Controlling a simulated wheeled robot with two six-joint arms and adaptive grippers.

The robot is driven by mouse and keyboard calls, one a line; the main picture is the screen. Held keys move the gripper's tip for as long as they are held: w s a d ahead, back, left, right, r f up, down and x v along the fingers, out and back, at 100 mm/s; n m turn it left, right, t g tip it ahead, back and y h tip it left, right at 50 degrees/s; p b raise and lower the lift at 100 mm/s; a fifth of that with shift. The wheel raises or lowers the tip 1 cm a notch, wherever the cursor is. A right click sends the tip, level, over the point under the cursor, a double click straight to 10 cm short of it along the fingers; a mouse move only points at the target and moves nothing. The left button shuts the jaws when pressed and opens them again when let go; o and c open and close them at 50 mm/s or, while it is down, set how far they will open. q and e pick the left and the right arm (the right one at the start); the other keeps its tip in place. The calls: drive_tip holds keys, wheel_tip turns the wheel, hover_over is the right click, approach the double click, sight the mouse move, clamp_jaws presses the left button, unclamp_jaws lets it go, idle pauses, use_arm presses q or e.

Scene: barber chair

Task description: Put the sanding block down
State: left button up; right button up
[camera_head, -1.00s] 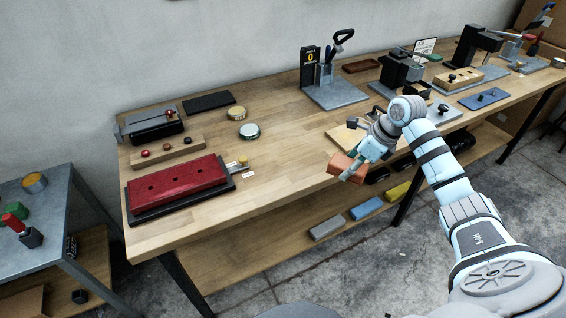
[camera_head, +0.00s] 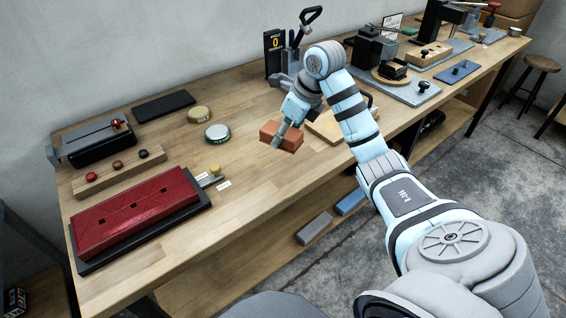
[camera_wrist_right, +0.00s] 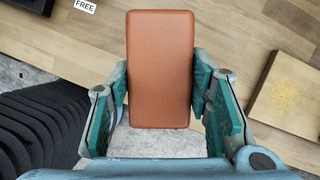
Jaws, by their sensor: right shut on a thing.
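The sanding block is an orange-brown rectangular block (camera_head: 282,136), held in my right gripper (camera_head: 290,131) over the front part of the wooden workbench. In the right wrist view the block (camera_wrist_right: 160,68) sits lengthwise between the two teal finger pads of my right gripper (camera_wrist_right: 161,100), which are shut on its sides. Bench top and grey floor show beyond and below the block there. I cannot tell how high above the bench it is. My left gripper is not in view.
A red slab on a black base (camera_head: 140,212) lies at the bench's left, with a small tag marked FREE (camera_wrist_right: 85,6) near it. A light wooden board (camera_head: 328,127) is right of the block. Two round tins (camera_head: 217,132) lie further back. The bench middle is largely clear.

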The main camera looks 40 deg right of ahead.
hover_over(277, 167)
drive_tip(key=f, duration=0.6)
drive_tip(key=shift+s+d+f, duration=0.3)
drive_tip(key=shift+s+f, duration=0.05)
drive_tip(key=f, duration=0.2)
drive_tip(key=shift+s+a+f, duration=0.15)
drive_tip(key=shift+s+f, duration=0.2)
drive_tip(key=shift+s, duration=0.05)
drive_tip(key=shift+f, duration=0.3)
drive_tip(key=shift+w+f, duration=0.1)
drive_tip(key=shift+f, duration=0.05)
drive_tip(key=o, duration=1.1)
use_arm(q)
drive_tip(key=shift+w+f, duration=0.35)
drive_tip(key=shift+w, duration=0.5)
